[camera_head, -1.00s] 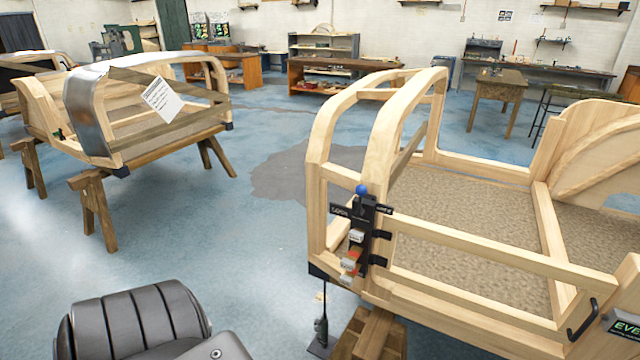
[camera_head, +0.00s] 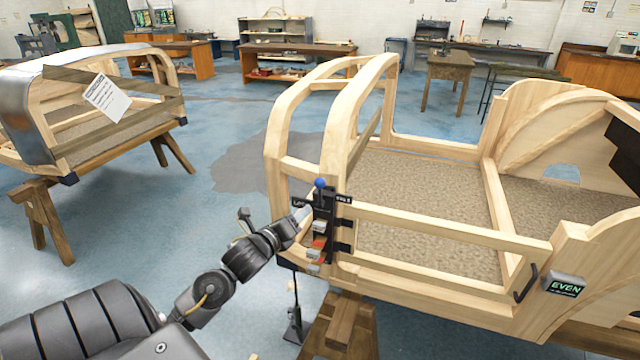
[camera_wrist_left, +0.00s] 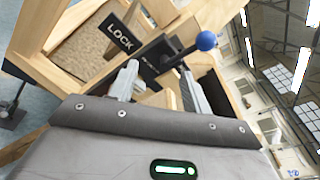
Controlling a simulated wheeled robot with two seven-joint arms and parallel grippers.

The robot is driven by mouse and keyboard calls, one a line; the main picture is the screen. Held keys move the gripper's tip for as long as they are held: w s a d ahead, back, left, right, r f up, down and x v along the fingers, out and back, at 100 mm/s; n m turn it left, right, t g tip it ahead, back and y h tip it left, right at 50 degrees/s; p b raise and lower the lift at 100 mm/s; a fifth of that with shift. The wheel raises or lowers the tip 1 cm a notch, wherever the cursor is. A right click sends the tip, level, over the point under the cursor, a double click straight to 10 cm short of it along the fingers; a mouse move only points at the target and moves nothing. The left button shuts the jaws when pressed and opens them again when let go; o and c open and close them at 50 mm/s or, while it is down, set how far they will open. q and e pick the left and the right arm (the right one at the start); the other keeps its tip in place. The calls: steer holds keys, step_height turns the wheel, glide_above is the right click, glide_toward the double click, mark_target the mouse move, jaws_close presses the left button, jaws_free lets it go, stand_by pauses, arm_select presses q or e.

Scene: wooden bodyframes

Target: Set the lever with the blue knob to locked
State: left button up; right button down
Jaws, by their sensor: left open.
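The blue knob (camera_head: 320,183) tops a short lever on a black plate (camera_head: 323,222) fixed to the wooden frame's front post. In the head view the lever stands roughly upright between a left label and a right label. In the left wrist view the blue knob (camera_wrist_left: 206,41) is at the end of a dark lever, and a black label reading LOCK (camera_wrist_left: 120,38) lies to its left. My left gripper (camera_head: 303,213) is just left of the plate, below knob height. In the wrist view its fingers (camera_wrist_left: 158,78) are apart, with the knob beyond the right fingertip. My right gripper is out of view.
The wooden bodyframe (camera_head: 430,225) has rails and posts around the lever. A sign (camera_head: 565,285) sits at its right. A trestle (camera_head: 342,325) stands below. A second bodyframe (camera_head: 90,110) is at left. Open blue floor lies between the two.

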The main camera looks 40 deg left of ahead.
mark_target(317, 184)
arm_select(q)
step_height(317, 184, up, 6)
steer(key=s+d+m+t, duration=0.1)
steer(key=s+d+m, duration=0.1)
steer(key=m, duration=0.4)
steer(key=w+p, duration=0.1)
steer(key=w, duration=0.2)
steer(key=w+p, duration=0.1)
steer(key=w, duration=0.2)
steer(key=w+a+p, duration=0.1)
steer(key=w+p, duration=0.1)
steer(key=w, duration=0.1)
steer(key=shift+w+r, duration=0.15)
steer(key=shift+r, duration=0.15)
steer(key=shift+w+a+f, duration=0.15)
steer(key=shift+w, duration=0.7)
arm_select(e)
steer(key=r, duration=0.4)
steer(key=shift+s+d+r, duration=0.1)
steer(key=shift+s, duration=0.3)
arm_select(q)
jaws_close()
